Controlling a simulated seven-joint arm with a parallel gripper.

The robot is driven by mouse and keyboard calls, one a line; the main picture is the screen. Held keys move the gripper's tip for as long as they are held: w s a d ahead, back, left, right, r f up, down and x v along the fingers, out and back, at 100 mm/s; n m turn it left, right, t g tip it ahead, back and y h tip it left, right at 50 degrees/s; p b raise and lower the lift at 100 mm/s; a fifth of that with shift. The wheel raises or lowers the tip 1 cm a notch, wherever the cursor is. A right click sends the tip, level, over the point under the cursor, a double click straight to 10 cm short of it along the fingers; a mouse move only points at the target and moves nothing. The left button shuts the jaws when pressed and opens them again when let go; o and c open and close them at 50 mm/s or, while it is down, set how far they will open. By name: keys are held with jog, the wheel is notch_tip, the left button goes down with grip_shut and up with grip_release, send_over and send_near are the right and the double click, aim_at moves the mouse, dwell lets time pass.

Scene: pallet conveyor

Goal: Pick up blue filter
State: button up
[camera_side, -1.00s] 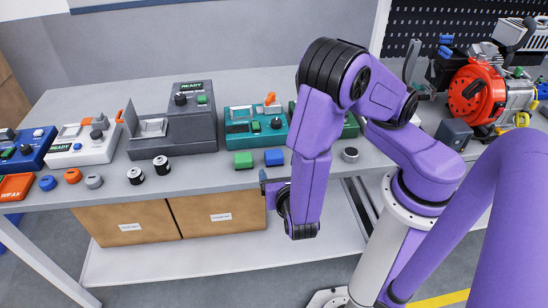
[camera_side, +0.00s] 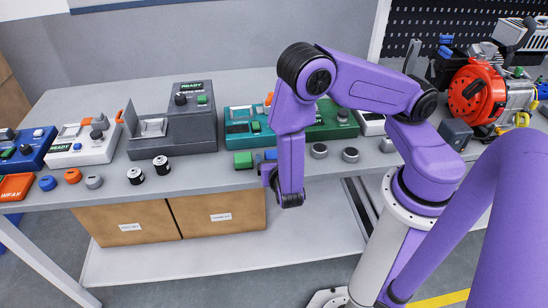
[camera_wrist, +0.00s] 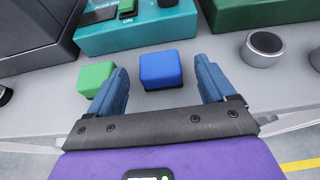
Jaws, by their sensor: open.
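The blue filter appears as a small blue block (camera_wrist: 161,71) on the bench top in the wrist view. In the side view the blue filter (camera_side: 271,154) is mostly hidden behind my arm. My gripper (camera_wrist: 163,75) is open and empty. Its two blue fingers appear to either side of the blue block in the wrist view, with the block a little beyond the space between them. I cannot tell how high the fingers are above the bench. In the side view my gripper (camera_side: 264,173) is at the bench's front edge, partly hidden.
A green block (camera_wrist: 95,78) sits left of the blue one, close to the left finger. A teal device (camera_wrist: 137,30) stands just behind. Black-and-white cylinders (camera_side: 161,165) and a grey device (camera_side: 190,133) are farther left.

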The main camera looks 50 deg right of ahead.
jog(key=shift+w+d+f, duration=0.1)
jog(key=shift+w+d, duration=0.1)
jog(key=shift+w, duration=0.05)
jog(key=c, duration=1.1)
